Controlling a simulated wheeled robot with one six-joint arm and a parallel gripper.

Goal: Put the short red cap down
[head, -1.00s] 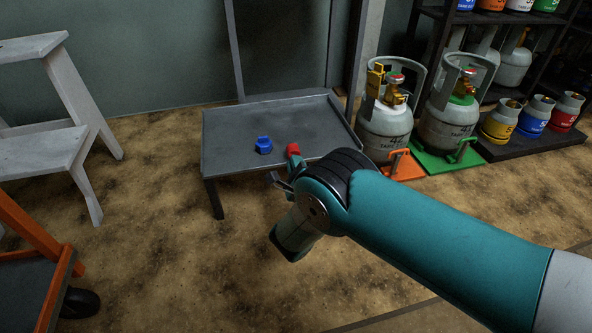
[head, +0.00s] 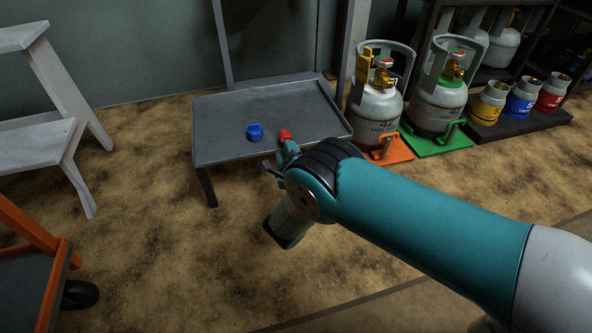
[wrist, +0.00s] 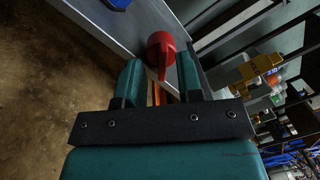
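The short red cap (head: 284,134) is at the tip of my gripper (head: 279,160), over the front part of the grey tray-topped table (head: 315,105). I cannot tell whether the cap touches the table top. A blue cap (head: 254,132) stands on the table just left of the red one. A bit of it shows at the top of the wrist view (wrist: 118,3).
Two grey gas cylinders stand right of the table, on an orange base (head: 388,155) and a green base (head: 437,143). Small yellow, blue and red cylinders stand farther right. A pale step stool (head: 50,140) and an orange-framed cart (head: 40,265) are at left. The table's back is clear.

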